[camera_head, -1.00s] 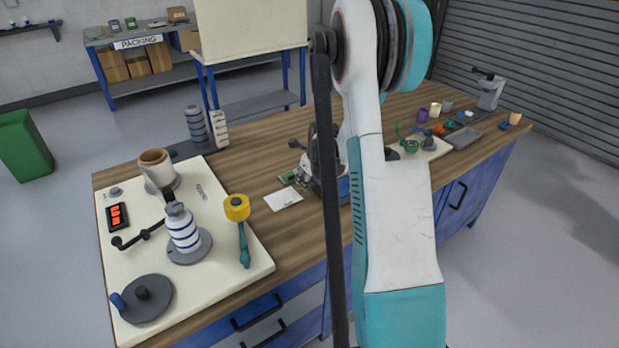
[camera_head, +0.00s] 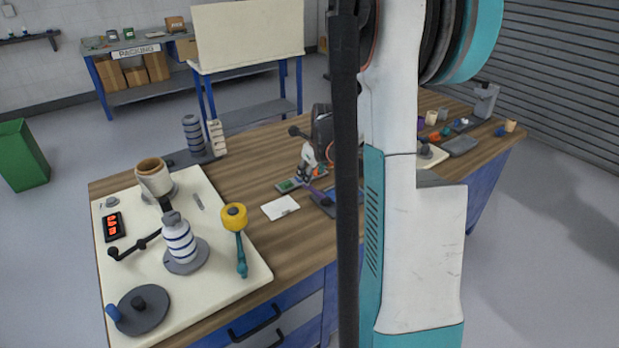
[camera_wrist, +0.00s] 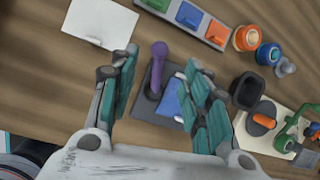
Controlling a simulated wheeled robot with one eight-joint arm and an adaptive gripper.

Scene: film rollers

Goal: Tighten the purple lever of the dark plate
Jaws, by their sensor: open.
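The purple lever (camera_wrist: 157,66) shows in the wrist view, rising from the dark plate (camera_wrist: 143,106). A blue block (camera_wrist: 172,98) lies on the plate beside it. My gripper (camera_wrist: 162,78) is open, with one teal finger on each side of the lever and plate; the right finger hides part of the plate. I cannot tell that either finger touches the lever. In the head view the purple lever (camera_head: 318,196) and dark plate (camera_head: 328,208) are small and partly hidden by my arm.
A grey strip with green, blue and orange switches (camera_wrist: 190,17) lies just beyond the plate. A white card (camera_wrist: 100,22) lies at its left. Orange and blue round knobs (camera_wrist: 256,44) and a cream board (camera_wrist: 262,138) are at the right. A cream board with rollers (camera_head: 225,275) fills the table's left.

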